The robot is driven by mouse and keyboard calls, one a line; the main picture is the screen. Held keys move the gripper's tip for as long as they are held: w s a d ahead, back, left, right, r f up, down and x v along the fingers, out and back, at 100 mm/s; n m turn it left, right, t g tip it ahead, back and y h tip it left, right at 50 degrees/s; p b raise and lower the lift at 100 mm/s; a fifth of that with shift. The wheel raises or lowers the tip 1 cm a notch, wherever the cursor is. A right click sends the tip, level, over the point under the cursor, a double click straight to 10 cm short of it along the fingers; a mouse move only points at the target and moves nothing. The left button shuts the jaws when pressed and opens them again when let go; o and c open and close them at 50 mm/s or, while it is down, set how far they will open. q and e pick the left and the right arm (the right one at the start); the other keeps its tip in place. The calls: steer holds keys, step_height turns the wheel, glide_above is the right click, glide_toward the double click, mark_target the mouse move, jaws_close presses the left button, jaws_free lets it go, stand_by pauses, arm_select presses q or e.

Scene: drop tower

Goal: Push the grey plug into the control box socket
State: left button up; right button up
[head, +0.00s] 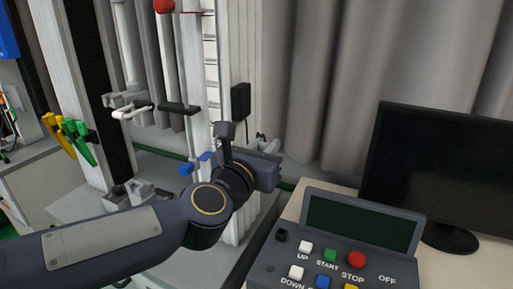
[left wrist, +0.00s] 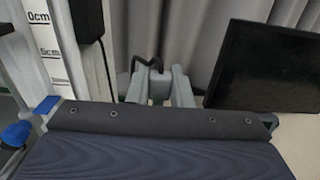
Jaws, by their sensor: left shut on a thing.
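My left gripper (head: 268,147) reaches in from the left, in front of the tower and above the control box's far left side. In the left wrist view its two grey fingers (left wrist: 160,88) are shut on the grey plug (left wrist: 158,84), with a dark cable curving up behind it. The plug is mostly hidden behind my wrist in the head view. The grey control box (head: 340,262) lies at the bottom right. A small dark square fitting (head: 281,236) at its upper left corner looks like the socket, apart from the gripper. My right gripper is out of view.
A black monitor (head: 440,165) stands right of the control box. The drop tower (head: 196,75) rises behind my arm, with a black box (head: 240,101) on its side. Grey curtains (head: 340,90) hang behind. Green and yellow clips (head: 75,138) are at the left.

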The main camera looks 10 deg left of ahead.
arm_select(q)
steer(key=shift+w+d+f, duration=0.75)
steer(key=shift+w+d, duration=1.45)
steer(key=shift+w, duration=0.15)
steer(key=shift+w+f+b, duration=0.1)
steer(key=shift+f+b, duration=5.5)
steer(key=shift+f, duration=3.8)
steer(key=shift+f+b, duration=2.45)
steer(key=shift+b, duration=0.6)
steer(key=shift+f+b, duration=0.25)
steer(key=shift+b, duration=0.4)
steer(key=o, duration=0.8)
steer(key=shift+f, duration=0.15)
steer(key=shift+o, duration=0.2)
